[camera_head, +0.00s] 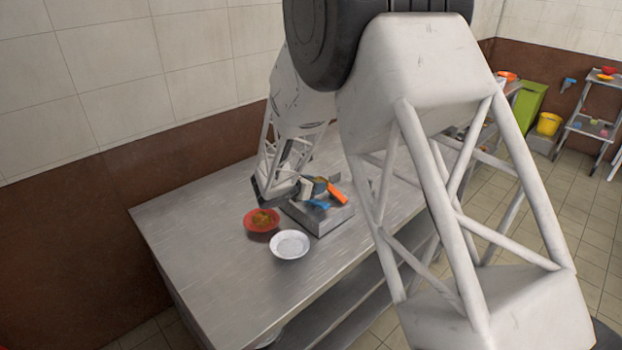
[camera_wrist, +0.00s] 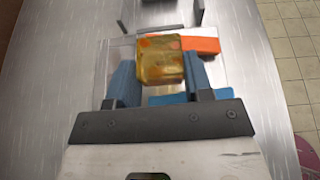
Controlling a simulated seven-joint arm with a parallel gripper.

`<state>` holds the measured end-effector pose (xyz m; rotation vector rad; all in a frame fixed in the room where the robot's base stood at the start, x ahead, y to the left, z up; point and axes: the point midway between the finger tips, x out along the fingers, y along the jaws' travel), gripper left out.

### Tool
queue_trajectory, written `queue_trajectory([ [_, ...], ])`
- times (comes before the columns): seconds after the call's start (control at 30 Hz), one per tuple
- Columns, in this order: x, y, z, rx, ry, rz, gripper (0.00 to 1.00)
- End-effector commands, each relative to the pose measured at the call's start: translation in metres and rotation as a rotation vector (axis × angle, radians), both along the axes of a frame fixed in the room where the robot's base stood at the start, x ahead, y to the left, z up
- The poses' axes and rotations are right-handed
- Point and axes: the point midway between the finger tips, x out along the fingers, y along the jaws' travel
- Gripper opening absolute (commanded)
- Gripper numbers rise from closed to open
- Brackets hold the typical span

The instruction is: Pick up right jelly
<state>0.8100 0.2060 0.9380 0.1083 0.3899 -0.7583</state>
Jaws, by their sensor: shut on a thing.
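The jelly (camera_wrist: 159,60) is an amber, translucent block with orange bits. In the wrist view it sits between the two blue fingers of my gripper (camera_wrist: 160,82), which is shut on it. In the head view my gripper (camera_head: 312,188) is over the grey metal block-like stand on the table, and the jelly shows only as a small brownish patch (camera_head: 320,185) there. I cannot tell whether the jelly touches the stand beneath it.
An orange item (camera_head: 337,193) and a blue item (camera_head: 318,203) lie on the metal stand (camera_head: 325,219). A red bowl (camera_head: 261,221) with brownish food and a white bowl (camera_head: 290,245) stand close by. The left part of the steel table (camera_head: 200,260) is clear.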

Motion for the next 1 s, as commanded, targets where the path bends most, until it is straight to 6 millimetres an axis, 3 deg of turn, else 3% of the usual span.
queue_trajectory([
  [0.2,-0.035,-0.008,0.004,0.0,0.0,0.001,0.23],
  [0.5,-0.067,-0.017,0.007,0.0,0.0,0.0,0.23],
  [1.0,-0.078,-0.02,0.007,0.0,0.0,0.0,0.23],
])
